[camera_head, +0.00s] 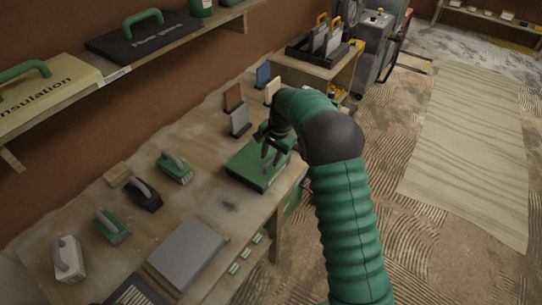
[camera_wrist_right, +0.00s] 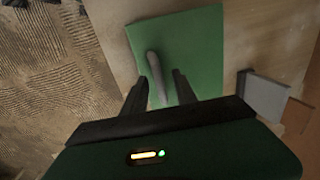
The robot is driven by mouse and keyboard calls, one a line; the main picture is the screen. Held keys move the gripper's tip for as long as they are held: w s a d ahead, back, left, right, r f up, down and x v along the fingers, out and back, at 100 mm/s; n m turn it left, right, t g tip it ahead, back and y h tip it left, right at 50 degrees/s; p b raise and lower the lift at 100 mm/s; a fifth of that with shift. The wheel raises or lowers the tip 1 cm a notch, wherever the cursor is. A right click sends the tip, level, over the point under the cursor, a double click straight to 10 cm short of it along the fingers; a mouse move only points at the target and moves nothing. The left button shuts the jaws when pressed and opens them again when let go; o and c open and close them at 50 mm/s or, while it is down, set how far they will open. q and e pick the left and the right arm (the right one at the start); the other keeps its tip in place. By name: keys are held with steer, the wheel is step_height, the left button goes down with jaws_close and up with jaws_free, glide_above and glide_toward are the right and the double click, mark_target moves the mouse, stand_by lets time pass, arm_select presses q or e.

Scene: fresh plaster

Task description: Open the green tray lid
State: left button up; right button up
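The green tray lid (camera_head: 248,172) is a flat green square near the right edge of the wooden workbench, and it looks closed. In the right wrist view the lid (camera_wrist_right: 200,45) fills the upper middle, with a grey bar-shaped handle (camera_wrist_right: 153,66) on it. My right gripper (camera_head: 268,150) is over the lid and hides part of it. In the wrist view the right gripper's fingers (camera_wrist_right: 161,75) are apart, one on each side of the handle's near end. Whether they touch the handle, I cannot tell. My left gripper is not in view.
Several handled tools, including a green one (camera_head: 174,167) and a black one (camera_head: 143,194), stand left on the bench. A grey plate (camera_head: 188,250) lies in front. Small upright blocks, one grey (camera_head: 239,121), stand behind the tray. A shelf (camera_head: 115,75) overhangs the upper left.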

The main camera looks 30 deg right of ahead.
steer(key=shift+d, duration=0.1)
steer(key=c, duration=0.4)
steer(key=shift+d, duration=0.2)
jaws_close()
stand_by(0.6)
